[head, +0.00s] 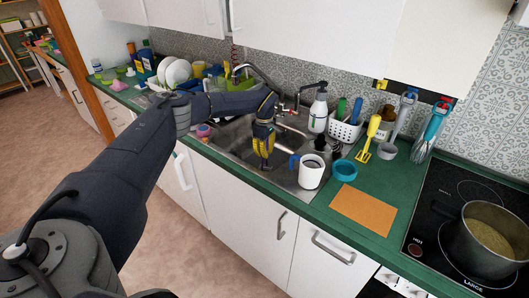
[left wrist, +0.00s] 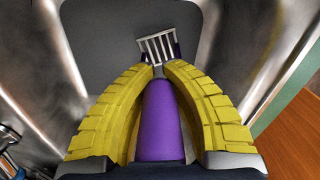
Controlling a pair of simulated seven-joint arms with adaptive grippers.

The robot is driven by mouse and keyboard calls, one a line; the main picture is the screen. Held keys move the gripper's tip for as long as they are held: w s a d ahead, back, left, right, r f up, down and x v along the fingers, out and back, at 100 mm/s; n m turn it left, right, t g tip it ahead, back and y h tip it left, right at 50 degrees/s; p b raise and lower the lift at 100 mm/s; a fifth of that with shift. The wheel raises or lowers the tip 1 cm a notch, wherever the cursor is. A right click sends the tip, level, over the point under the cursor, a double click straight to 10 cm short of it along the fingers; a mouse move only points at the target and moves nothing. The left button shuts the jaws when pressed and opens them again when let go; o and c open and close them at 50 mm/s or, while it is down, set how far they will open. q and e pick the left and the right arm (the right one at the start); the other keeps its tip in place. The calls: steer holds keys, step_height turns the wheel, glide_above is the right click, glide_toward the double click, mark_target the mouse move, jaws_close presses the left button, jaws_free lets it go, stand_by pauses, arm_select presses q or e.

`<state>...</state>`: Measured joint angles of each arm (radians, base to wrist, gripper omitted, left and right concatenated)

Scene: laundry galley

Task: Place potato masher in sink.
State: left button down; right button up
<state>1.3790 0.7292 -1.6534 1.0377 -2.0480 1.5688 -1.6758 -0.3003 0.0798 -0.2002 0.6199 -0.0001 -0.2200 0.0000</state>
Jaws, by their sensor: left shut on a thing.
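My left gripper (head: 263,150) points down over the sink (head: 226,142) in the head view. Its yellow fingers are shut on the potato masher, whose purple handle (left wrist: 160,122) lies between them in the left wrist view. The masher's slotted metal head (left wrist: 160,47) extends beyond the fingertips (left wrist: 160,72), above the grey basin. In the head view the masher is mostly hidden by the gripper and too small to make out well. I cannot tell whether its head touches the basin floor. My right gripper is not in view.
A faucet (head: 262,75) stands behind the sink. A white mug (head: 311,172), a teal bowl (head: 345,170) and a soap bottle (head: 318,110) stand at its right side. A yellow utensil (head: 371,132) stands further right. Plates (head: 177,72) stand at left. A pot (head: 489,240) sits on the stove.

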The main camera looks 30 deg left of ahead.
arm_select(q)
steer(key=shift+f, duration=0.6)
stand_by(0.3)
steer(key=c, duration=1.4)
jaws_free()
step_height(320, 180, up, 12)
steer(key=shift+r, duration=0.1)
steer(key=o, duration=1.3)
steer(key=shift+r, duration=4.4)
